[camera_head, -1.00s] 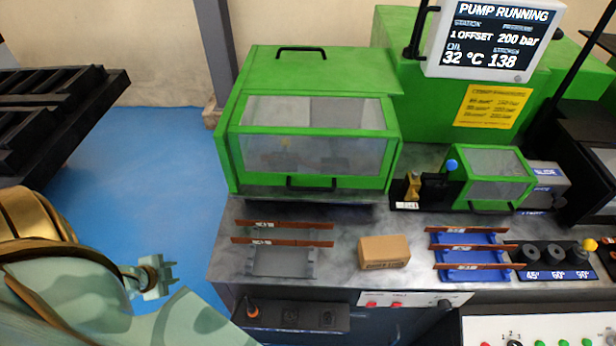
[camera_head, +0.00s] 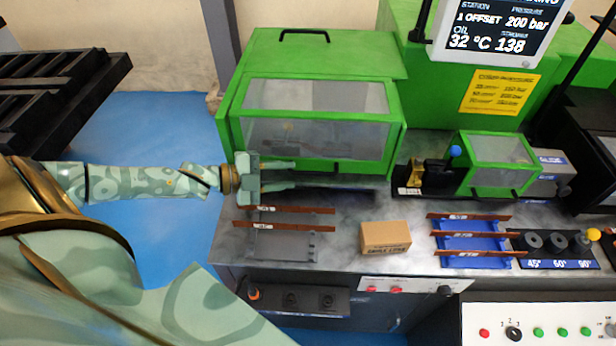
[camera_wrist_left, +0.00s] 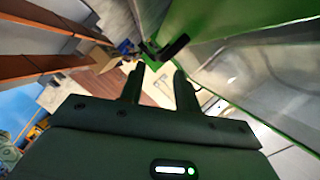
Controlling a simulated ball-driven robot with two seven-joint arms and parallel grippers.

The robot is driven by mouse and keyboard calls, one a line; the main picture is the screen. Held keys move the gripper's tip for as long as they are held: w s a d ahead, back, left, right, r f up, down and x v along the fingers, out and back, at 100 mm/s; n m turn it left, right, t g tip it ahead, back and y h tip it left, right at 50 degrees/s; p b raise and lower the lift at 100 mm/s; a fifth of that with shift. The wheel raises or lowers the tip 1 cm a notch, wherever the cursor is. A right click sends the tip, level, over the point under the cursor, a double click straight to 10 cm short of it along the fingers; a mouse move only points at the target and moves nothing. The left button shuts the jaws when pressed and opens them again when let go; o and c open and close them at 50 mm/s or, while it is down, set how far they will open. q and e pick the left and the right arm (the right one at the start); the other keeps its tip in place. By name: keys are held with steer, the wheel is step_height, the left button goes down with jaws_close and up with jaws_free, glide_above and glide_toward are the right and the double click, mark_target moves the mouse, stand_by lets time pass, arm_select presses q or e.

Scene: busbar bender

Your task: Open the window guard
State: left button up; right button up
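The window guard (camera_head: 318,166) is a green-framed cover with clear panes over the large station, and it is down. A black bar handle (camera_head: 340,172) runs along its lower front edge; it also shows ahead of the fingers in the left wrist view (camera_wrist_left: 166,47). My left gripper (camera_head: 291,176) is at the guard's lower left front, its fingers pointing right along the edge. In the left wrist view the left gripper's fingers (camera_wrist_left: 158,88) are apart with nothing between them, short of the handle. My right gripper is not in view.
A smaller green guard (camera_head: 497,162) stands at the right. Below the large guard are copper bars on a grey rack (camera_head: 285,244), a cardboard box (camera_head: 386,237) and a blue rack (camera_head: 468,243) with bars. A screen (camera_head: 498,32) hangs at the upper right.

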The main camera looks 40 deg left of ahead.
mark_target(306, 174)
arm_select(q)
steer(key=b+x, duration=0.1)
steer(key=x, duration=0.5)
jaws_close()
